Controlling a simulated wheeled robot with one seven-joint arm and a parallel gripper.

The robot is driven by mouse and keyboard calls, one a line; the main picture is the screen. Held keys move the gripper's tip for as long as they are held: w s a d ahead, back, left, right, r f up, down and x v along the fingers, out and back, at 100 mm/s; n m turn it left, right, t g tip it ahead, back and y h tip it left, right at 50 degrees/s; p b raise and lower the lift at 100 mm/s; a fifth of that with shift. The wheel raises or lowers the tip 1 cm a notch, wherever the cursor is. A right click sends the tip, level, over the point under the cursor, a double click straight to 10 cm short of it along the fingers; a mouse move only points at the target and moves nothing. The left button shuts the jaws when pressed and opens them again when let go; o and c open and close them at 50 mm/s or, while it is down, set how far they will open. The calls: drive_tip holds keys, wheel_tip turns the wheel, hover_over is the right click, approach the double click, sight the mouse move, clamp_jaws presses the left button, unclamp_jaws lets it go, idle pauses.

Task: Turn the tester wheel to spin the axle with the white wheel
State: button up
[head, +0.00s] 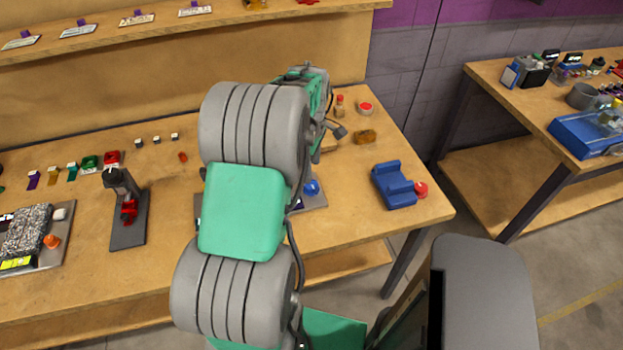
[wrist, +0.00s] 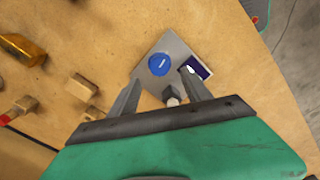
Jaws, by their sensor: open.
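A round blue wheel (wrist: 159,64) with a small white mark sits on a grey metal plate (wrist: 178,46) in the wrist view. Beside it is a dark panel with a white edge (wrist: 199,66), with a small white piece (wrist: 187,69) at its left. My gripper (wrist: 161,78) is open above the plate, its fingers pointing toward the blue wheel and apart. A small grey-white stub (wrist: 172,96) shows between the fingers; I cannot tell what it is. In the head view the blue wheel (head: 311,187) shows partly behind my arm. My gripper is hidden there, and no axle is clear.
A blue fixture (head: 394,187) with a red knob (head: 421,189) stands at the bench's right end. A grey stand (head: 122,187) with a red part and a black speckled block (head: 25,232) are at left. Wooden blocks (wrist: 81,87) and an amber item (wrist: 22,48) lie nearby.

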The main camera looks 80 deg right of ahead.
sight(311, 185)
wheel_tip(311, 185, down, 8)
drive_tip(key=shift+r+p, duration=0.25)
drive_tip(key=shift+p, duration=0.3)
drive_tip(key=shift+c, duration=0.3)
clamp_jaws()
